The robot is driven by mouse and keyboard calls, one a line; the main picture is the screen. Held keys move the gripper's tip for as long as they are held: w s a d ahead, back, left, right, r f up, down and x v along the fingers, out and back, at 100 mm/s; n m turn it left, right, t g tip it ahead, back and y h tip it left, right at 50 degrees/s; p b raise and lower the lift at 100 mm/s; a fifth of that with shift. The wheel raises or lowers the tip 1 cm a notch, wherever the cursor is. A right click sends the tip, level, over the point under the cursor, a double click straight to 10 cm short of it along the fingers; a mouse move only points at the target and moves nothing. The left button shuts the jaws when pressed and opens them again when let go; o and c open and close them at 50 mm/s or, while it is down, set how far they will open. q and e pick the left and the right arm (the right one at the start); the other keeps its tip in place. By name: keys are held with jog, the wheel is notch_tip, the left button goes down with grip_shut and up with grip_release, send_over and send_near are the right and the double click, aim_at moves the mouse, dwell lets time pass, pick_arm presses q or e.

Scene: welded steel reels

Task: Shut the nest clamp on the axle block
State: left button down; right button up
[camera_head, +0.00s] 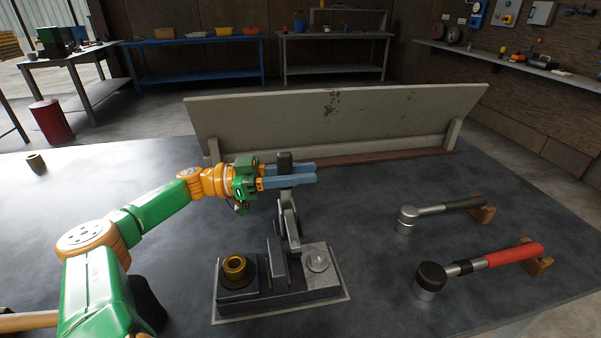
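The nest clamp's lever (288,212) stands roughly upright on a dark fixture base, and its dark handle (284,157) is at the top. My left gripper (290,173) comes in from the left with its two blue-grey fingers on either side of the handle and appears closed on it; the near finger hides part of the handle. A dark block with a brass bushing (236,266), seemingly the axle block, sits at the left of the fixture. A lighter block with a round silver top (317,258) is at its right. My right gripper is out of view.
A silver-headed mallet (408,217) and a red-handled mallet (431,277) rest on wooden supports at the right. A long pale panel (340,120) stands behind the fixture. A small cup-like piece (36,163) is far left. The bench between is mostly clear.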

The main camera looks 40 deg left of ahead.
pick_arm(q)
jog(key=c, duration=0.7)
grip_release()
jog(key=shift+o, duration=0.2)
jog(key=v, duration=0.7)
jog(key=shift+p, duration=0.4)
